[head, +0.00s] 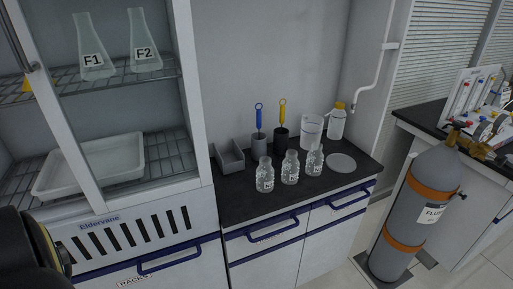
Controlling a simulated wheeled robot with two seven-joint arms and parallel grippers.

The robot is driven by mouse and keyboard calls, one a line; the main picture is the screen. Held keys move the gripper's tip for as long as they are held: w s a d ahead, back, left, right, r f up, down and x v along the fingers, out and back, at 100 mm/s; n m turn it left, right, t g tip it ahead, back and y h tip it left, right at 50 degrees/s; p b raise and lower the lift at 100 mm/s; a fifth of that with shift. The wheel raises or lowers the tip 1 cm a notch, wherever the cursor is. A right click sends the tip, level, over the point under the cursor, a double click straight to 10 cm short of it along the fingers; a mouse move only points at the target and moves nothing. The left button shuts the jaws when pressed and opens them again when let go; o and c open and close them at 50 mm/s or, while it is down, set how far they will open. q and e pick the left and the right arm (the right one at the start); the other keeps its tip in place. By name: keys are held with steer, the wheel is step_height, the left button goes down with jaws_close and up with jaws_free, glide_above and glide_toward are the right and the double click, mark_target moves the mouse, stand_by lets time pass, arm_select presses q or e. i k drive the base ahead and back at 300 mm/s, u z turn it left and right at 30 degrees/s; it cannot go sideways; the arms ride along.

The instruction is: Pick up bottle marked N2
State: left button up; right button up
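Three small clear glass bottles stand upright in a slanting row on the dark countertop (236,206) in the head view: a left bottle (265,176), a middle bottle (290,168) and a right bottle (314,161). Each carries a small label that seems to start with N. The digits are too small to read surely, so I cannot tell which one is N2. The bottles stand apart from any gripper. Neither of my grippers is in view; only a dark part, probably of my arm, shows at the lower left edge.
Behind the bottles stand grey bins (229,157), a blue-handled tool holder (259,145), a yellow-handled one (281,138), a beaker (311,131) and a yellow-capped bottle (336,122). A round disc (341,163) lies right. A cabinet (195,100) borders left; a gas cylinder (420,208) stands right.

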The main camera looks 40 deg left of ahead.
mark_target(291, 164)
steer(key=u, duration=0.95)
steer(key=i, duration=1.05)
steer(key=u, duration=0.8)
